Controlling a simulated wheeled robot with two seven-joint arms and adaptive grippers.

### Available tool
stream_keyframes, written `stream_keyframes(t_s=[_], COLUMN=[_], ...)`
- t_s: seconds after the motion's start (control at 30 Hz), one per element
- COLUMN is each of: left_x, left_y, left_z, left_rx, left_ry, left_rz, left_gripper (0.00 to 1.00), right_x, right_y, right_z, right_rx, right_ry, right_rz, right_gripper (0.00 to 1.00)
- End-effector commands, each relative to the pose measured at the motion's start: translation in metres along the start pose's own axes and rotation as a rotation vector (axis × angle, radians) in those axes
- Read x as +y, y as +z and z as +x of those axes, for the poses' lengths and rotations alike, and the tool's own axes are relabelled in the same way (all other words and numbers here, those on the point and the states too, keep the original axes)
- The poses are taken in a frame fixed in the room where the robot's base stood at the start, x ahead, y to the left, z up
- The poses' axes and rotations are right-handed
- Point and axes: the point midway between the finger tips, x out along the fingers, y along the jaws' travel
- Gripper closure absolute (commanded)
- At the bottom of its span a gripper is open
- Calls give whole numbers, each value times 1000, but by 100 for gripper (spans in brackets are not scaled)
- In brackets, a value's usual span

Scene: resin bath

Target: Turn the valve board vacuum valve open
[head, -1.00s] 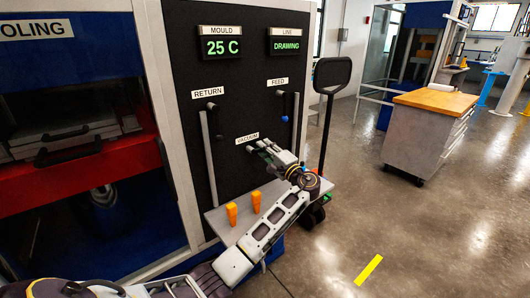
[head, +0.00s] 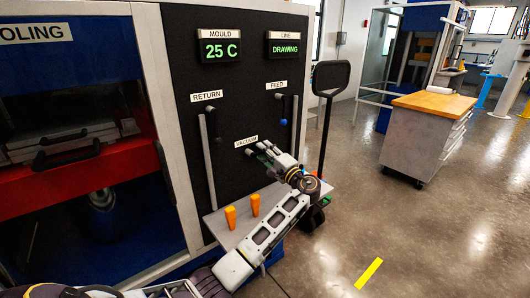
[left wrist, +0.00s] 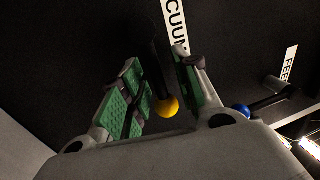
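The valve board (head: 232,120) is a dark upright panel with a white VACUUM label (head: 246,142), also partly seen in the left wrist view (left wrist: 176,22). The vacuum valve's dark lever ends in a yellow ball knob (left wrist: 166,107). In the head view my left gripper (head: 266,153) is just below and right of the label and hides the valve. In the left wrist view my left gripper (left wrist: 160,88) is open, with green pads on either side of the lever and knob. The knob is nearer the right finger; I cannot tell if they touch. My right gripper is not in view.
The blue FEED knob (head: 283,122) is right of my left gripper, and the RETURN valve (head: 211,107) is upper left. Two orange objects (head: 243,211) stand on a grey shelf (head: 222,226) below. A black-handled post (head: 328,110) stands right of the board.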

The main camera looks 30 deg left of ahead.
Motion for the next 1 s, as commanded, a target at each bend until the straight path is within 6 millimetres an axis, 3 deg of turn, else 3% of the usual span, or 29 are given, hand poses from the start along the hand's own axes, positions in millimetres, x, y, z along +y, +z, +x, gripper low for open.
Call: stream_keyframes(t_s=[0.27,0.8,1.0], left_x=[0,0,0], left_y=[-1,-2,-1], left_z=[-24,-101,-115], left_rx=[2,4,3], left_ry=[1,0,0], left_rz=[-1,0,-1], left_gripper=[69,69,69], right_x=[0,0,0], right_y=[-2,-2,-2], right_z=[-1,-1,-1], right_rx=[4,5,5], right_ry=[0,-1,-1], right_rz=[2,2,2], right_gripper=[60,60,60])
